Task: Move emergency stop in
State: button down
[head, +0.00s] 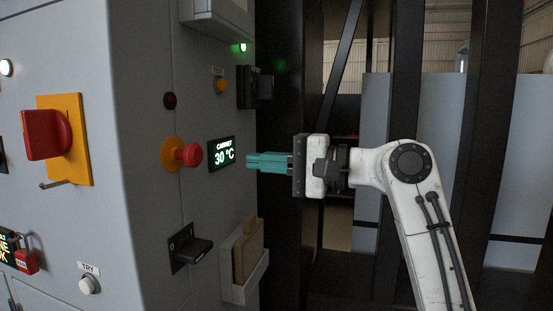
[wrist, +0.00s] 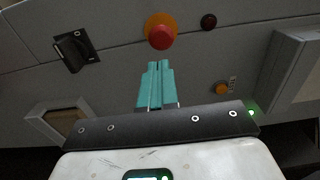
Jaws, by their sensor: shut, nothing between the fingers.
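The emergency stop is a red mushroom button (head: 190,155) on a round orange-yellow base (head: 170,154), on the grey cabinet's face to the left of the display. Its red head stands out from the base. It also shows at the top middle of the wrist view (wrist: 161,38). My gripper (head: 249,161) has teal fingers that are shut and empty. It points left toward the button, with the fingertips to the right of it and apart from it in the head view. In the wrist view the fingertips (wrist: 158,64) lie just below the button.
A display reading 30 °C (head: 222,153) sits between button and fingers in the head view. A black handle (head: 190,250), a document holder (head: 245,262), a dark red lamp (head: 170,100) and a yellow TEST button (head: 220,86) are nearby. A red rotary switch (head: 46,134) is at left.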

aim_at(199, 157)
jog(key=p+x, duration=0.2)
jog(key=x, duration=0.7)
jog(key=shift+a+f, duration=0.1)
jog(key=shift+a, duration=0.1)
